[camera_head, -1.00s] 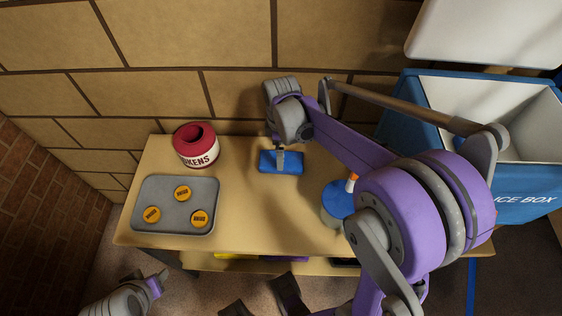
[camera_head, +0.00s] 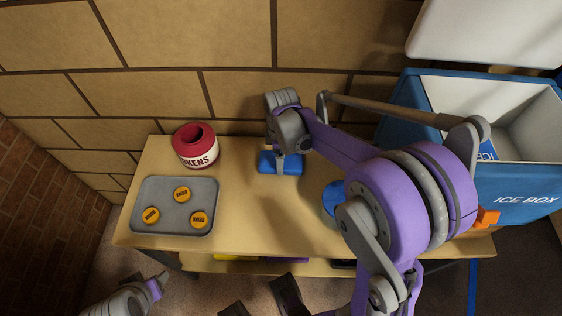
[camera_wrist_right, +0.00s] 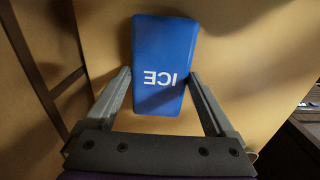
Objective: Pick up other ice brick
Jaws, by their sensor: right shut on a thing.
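A blue ice brick (camera_head: 266,161) lies on the wooden table near its back edge. In the right wrist view the ice brick (camera_wrist_right: 165,62) shows white "ICE" lettering, upside down. My right gripper (camera_head: 280,158) is over the brick from above, and in the right wrist view its two fingers (camera_wrist_right: 160,92) are shut on the brick's sides near its lower end. The brick appears to be at table level. My left gripper (camera_head: 160,279) is off the table at the lower left, and its finger gap is too small to judge.
A red "TOKENS" pot (camera_head: 194,148) and a grey tray (camera_head: 143,192) with orange discs stand left. A blue-topped item (camera_head: 334,198) is partly behind my right arm. The open ice box (camera_head: 530,195) at right has a blue piece (camera_head: 487,150) inside.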

